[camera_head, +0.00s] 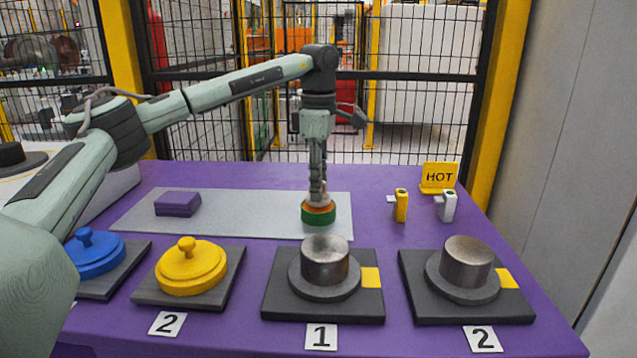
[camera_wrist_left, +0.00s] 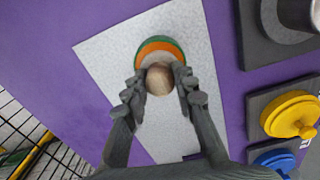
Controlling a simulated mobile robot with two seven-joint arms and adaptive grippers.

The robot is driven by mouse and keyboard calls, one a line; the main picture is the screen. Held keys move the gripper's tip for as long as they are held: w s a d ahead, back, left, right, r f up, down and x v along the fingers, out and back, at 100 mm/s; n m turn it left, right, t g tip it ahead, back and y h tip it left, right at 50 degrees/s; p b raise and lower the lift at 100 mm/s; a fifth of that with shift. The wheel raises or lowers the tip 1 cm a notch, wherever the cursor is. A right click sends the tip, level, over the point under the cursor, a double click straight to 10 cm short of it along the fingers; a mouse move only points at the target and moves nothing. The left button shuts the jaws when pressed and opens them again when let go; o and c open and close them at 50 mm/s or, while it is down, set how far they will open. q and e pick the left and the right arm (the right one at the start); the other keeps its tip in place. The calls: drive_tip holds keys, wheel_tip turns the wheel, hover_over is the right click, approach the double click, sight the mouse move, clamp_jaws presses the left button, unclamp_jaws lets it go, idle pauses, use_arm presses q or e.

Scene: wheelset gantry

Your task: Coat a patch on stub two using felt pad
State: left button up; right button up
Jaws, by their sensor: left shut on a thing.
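My left gripper (camera_head: 318,190) is shut on the knob of a round felt pad (camera_head: 319,215) with an orange upper layer and a green underside. In the left wrist view my gripper (camera_wrist_left: 160,85) closes around the pale round knob of the pad (camera_wrist_left: 160,47). The pad is over the grey mat near its front edge; I cannot tell if it touches. Stub two (camera_head: 467,262) is a grey metal cylinder on a flanged dark base at the right, apart from the pad, with a "2" card (camera_head: 483,339) in front. My right gripper is not in view.
Stub one (camera_head: 325,262) stands just in front of the pad. Yellow (camera_head: 190,268) and blue (camera_head: 95,255) lids sit at the left. A purple block (camera_head: 177,204) lies on the grey mat (camera_head: 250,208). A HOT sign (camera_head: 439,177) and yellow (camera_head: 401,206) and white (camera_head: 448,206) small items stand behind stub two.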

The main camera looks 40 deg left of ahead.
use_arm(q)
drive_tip(key=shift+f, duration=0.55)
idle(0.9)
drive_tip(key=shift+r, duration=0.1)
wheel_tip(320, 180, up, 5)
drive_tip(key=p, duration=0.4)
drive_tip(key=shift+f, duration=0.2)
drive_tip(key=shift+r, duration=1.1)
